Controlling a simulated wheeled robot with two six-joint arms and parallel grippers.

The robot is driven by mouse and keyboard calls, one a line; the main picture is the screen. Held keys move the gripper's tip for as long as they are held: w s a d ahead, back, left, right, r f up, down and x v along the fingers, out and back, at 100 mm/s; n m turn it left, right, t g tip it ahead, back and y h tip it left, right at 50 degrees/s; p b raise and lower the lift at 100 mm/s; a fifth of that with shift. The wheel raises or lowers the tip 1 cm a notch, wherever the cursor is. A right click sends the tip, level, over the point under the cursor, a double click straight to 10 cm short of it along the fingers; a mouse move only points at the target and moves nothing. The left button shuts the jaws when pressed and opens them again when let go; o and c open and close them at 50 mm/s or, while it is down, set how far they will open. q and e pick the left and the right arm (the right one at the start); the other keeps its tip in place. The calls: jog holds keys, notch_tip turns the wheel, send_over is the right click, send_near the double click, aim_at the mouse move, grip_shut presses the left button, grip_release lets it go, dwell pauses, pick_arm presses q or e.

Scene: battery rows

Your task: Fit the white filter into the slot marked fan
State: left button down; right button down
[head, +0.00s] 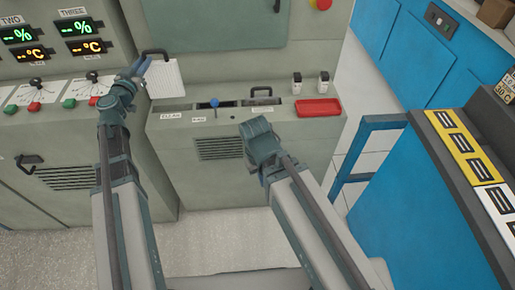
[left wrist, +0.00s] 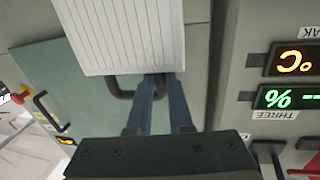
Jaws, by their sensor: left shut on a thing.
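The white pleated filter (head: 167,78) is upright above the left end of the grey cabinet ledge. My left gripper (head: 141,66) is shut on its dark handle. In the left wrist view the filter (left wrist: 120,35) fills the top, and my left fingers (left wrist: 155,85) close on the handle (left wrist: 122,92). Below and right of the filter, the ledge has a dark slot (head: 200,105) with a blue knob (head: 214,102). Small labels (head: 198,120) sit on the front edge, too small to read surely. My right gripper (head: 260,135) is in front of the cabinet, its fingers hidden.
A black handle (head: 262,92) stands over another slot further right. Two small bottles (head: 297,83) and a red tray (head: 318,108) are at the ledge's right end. Control panels with displays (head: 85,47) stand at the left, a blue-sided counter (head: 425,200) at the right.

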pick_arm(q)
jog(key=d, duration=1.8)
jog(key=f+b, duration=1.1)
jog(key=f, duration=0.1)
jog(key=f+b, duration=0.5)
jog(key=b, duration=0.1)
jog(key=shift+a+f+b, duration=0.25)
jog(key=shift+f+b, duration=0.1)
jog(key=shift+f, duration=0.05)
jog(key=shift+f, duration=0.2)
jog(key=c, duration=1.1)
grip_release()
jog(key=shift+r, duration=0.1)
jog(key=shift+r, duration=0.1)
